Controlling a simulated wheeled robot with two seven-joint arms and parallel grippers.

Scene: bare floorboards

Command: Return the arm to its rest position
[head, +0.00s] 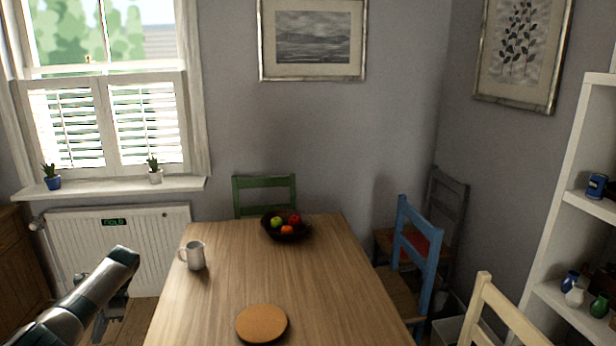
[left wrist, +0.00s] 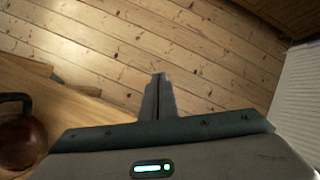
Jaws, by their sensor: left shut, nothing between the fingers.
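My left arm comes in from the lower left in the head view. Its gripper (head: 113,302) hangs pointing down beside the table's left edge, partly hidden by the forearm. In the left wrist view the two fingers (left wrist: 158,96) are together with nothing between them, above bare floorboards (left wrist: 120,45). My right gripper is not in view.
The wooden table (head: 300,285) bears a grey mug (head: 196,256), a dark fruit bowl (head: 286,231) and a round cork mat (head: 261,323). A radiator (head: 150,250) stands behind the gripper, a wooden cabinet (head: 22,265) at far left. Chairs, including a blue one (head: 418,255), stand right.

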